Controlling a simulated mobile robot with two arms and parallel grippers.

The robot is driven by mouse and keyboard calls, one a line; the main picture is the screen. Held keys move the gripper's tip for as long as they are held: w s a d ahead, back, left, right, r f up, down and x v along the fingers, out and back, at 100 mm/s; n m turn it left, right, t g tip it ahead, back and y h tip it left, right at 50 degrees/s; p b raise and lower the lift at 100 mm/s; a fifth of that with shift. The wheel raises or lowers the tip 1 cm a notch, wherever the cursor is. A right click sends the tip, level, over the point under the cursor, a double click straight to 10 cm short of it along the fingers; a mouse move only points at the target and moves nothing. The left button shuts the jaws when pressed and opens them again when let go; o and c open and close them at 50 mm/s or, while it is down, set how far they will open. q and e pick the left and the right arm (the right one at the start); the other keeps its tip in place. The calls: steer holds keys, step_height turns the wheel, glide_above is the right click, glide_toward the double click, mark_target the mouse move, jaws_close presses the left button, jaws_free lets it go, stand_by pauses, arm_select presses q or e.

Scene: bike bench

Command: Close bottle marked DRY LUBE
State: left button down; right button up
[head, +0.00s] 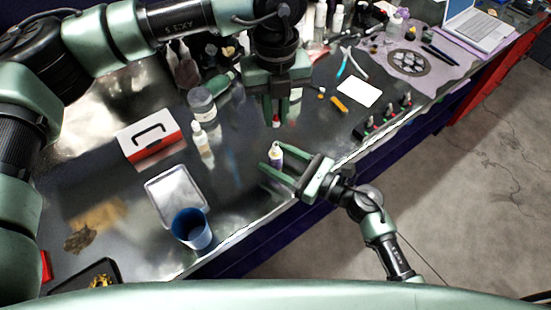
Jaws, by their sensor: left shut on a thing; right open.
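A small bottle (276,157) with a pale body and darker label stands upright on the grey bench near its front edge. Its label is too small to read. My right gripper (270,157) reaches in from the lower right, open, with its fingers around or beside the bottle. My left gripper (276,119) points down above and behind the bottle. It is shut on a small red cap (276,121), mostly hidden between its fingers. The cap is apart from the bottle in the picture.
A white dropper bottle (200,137) and a grey jar (201,103) stand to the left. A red-and-white box (149,141), a metal tray (176,194) and a blue cup (191,229) are further left. A white card (358,92) and several small red-topped items (384,116) lie right.

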steer(key=shift+w+a, duration=0.1)
steer(key=shift+a, duration=0.1)
jaws_close()
stand_by(1.4)
